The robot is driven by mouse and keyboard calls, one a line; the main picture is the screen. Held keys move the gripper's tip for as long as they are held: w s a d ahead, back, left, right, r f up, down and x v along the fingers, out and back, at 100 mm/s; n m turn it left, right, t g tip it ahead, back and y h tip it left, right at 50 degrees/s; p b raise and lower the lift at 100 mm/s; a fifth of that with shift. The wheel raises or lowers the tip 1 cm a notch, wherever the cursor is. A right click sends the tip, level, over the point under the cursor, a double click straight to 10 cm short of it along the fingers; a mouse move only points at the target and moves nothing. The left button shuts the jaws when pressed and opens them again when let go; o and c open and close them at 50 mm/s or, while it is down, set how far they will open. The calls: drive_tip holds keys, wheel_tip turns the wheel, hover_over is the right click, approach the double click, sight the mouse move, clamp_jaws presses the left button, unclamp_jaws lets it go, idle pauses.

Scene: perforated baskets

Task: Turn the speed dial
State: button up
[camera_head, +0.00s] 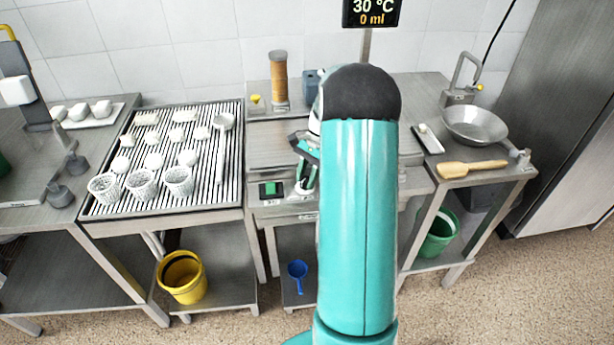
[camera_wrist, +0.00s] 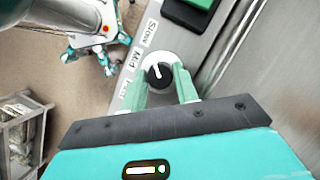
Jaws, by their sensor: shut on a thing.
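The speed dial (camera_wrist: 158,75) is a round black knob with a white pointer mark, on a pale round base in the wrist view. Beside it on the panel edge are the labels Slow (camera_wrist: 149,32), Mid (camera_wrist: 134,57) and Fast, the last partly covered by a finger. The white mark points towards the top of the view, slightly left. My gripper (camera_wrist: 160,83) has its two green fingers on either side of the dial, shut on it. In the head view my gripper (camera_head: 307,175) is at the front of the middle counter, and my arm hides much of that counter.
A green switch (camera_head: 271,189) in a black frame is close to the dial. A slatted table (camera_head: 232,160) with white baskets (camera_head: 142,184) stands left. A display (camera_head: 371,12) reads 30 °C and 0 ml. A metal bowl (camera_head: 474,125) and a wooden paddle (camera_head: 472,168) are right.

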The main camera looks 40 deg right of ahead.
drive_tip(key=n+g, duration=0.1)
drive_tip(key=n, duration=0.2)
drive_tip(key=n+g+h, duration=0.1)
drive_tip(key=n, duration=0.2)
drive_tip(key=shift+w+n, duration=0.2)
drive_tip(key=shift+n, duration=0.1)
drive_tip(key=n, duration=0.2)
drive_tip(key=n+g+h, duration=0.1)
drive_tip(key=n, duration=0.2)
drive_tip(key=shift+w+a+r+g+h, duration=0.1)
drive_tip(key=shift+a+g+h, duration=0.05)
drive_tip(key=shift+g+h, duration=0.15)
drive_tip(key=n, duration=0.2)
drive_tip(key=n+h, duration=0.1)
drive_tip(key=n, duration=0.2)
drive_tip(key=shift+a+h, duration=0.15)
drive_tip(key=shift+h, duration=0.15)
drive_tip(key=shift+n+h, duration=0.9)
drive_tip(key=shift+n, duration=1.3)
drive_tip(key=o, duration=0.7)
drive_tip(key=shift+a, duration=0.1)
